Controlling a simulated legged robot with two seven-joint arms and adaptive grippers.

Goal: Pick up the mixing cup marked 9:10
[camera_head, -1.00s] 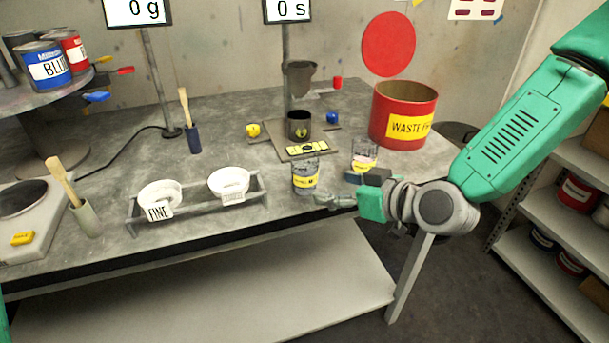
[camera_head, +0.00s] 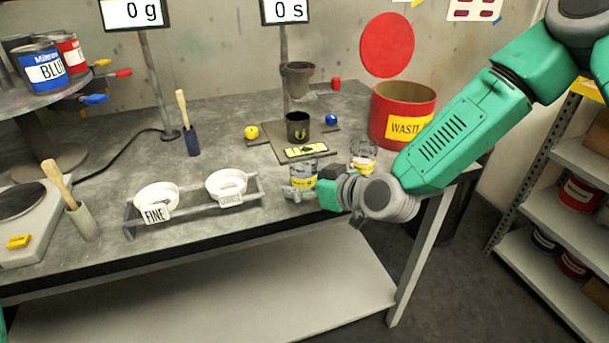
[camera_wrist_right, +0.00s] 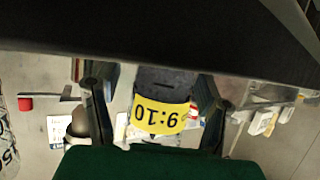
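The mixing cup marked 9:10 (camera_wrist_right: 162,116) shows upside down in the right wrist view, clear-grey with a yellow label. It lies between the two spread fingers of my right gripper (camera_wrist_right: 158,112), with a small gap visible on each side. In the head view a clear cup with a yellow label (camera_head: 303,171) stands near the table's front edge, and my right gripper (camera_head: 300,192) is at its front side, partly hiding its lower part. A second clear cup (camera_head: 363,152) stands to the right, partly behind my right arm. My left gripper is not in view.
A rack with two white filter cups (camera_head: 226,183) stands left of the gripper. A red waste bin (camera_head: 402,112) is behind at the right. A dark cup (camera_head: 298,126) stands under a funnel (camera_head: 297,79). The grey table (camera_head: 110,170) has clear room mid-left.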

